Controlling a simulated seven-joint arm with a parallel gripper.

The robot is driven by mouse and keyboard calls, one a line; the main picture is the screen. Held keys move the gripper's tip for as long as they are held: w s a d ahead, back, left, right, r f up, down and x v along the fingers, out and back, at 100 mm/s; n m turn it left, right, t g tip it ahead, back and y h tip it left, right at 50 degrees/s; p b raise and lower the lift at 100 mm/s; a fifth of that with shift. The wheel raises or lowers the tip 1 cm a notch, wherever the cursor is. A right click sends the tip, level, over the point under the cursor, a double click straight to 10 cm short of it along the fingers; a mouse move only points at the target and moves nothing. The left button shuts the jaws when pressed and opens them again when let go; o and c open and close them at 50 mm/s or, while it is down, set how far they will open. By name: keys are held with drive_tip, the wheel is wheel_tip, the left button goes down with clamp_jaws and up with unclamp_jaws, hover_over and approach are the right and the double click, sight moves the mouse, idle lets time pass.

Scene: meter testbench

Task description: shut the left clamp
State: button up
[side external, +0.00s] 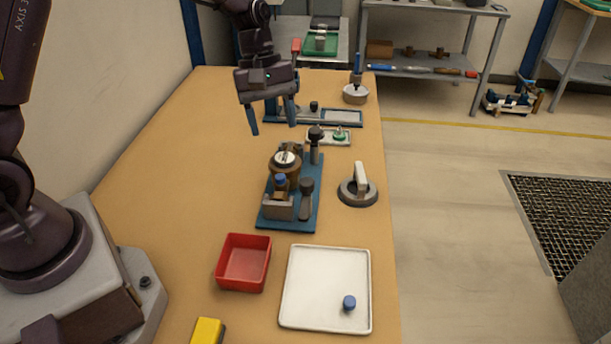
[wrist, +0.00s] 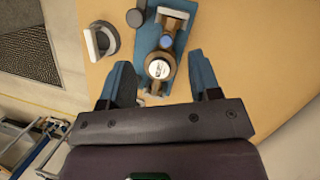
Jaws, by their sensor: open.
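A blue fixture plate (side external: 268,212) carries a brass-coloured round meter (side external: 285,167) with a white dial, which also shows in the wrist view (wrist: 159,68). Two clamp handles with dark knobs stand along the plate's right side: a far one (side external: 316,135) and a near one (side external: 306,186). Both look upright; I cannot tell for sure which is the left clamp. My gripper (side external: 273,128) is open and empty, above the table beyond the meter, apart from both handles. In the wrist view its fingers (wrist: 158,62) point towards the plate, and the far handle is mostly hidden.
A grey round base with an upright handle (side external: 358,188) stands right of the plate. A red bin (side external: 243,262) and a white tray (side external: 327,252) with a blue cap lie in front. A blue-grey rack (side external: 350,116) and a small tray (side external: 317,138) are behind.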

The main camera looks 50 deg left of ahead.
sight(307, 181)
drive_tip(key=w+d+f+n, duration=0.1)
drive_tip(key=d+f, duration=0.1)
drive_tip(key=f, duration=0.1)
drive_tip(key=w+d+f+n, duration=0.1)
drive_tip(key=f+n, duration=0.1)
drive_tip(key=f, duration=0.2)
drive_tip(key=w+d+f+n, duration=0.1)
drive_tip(key=d+f, duration=0.1)
drive_tip(key=f, duration=0.2)
drive_tip(key=shift+d+f+n+t+h, duration=0.2)
drive_tip(key=shift+d+n+t+h, duration=0.1)
drive_tip(key=shift+n, duration=0.1)
drive_tip(key=c, duration=0.9)
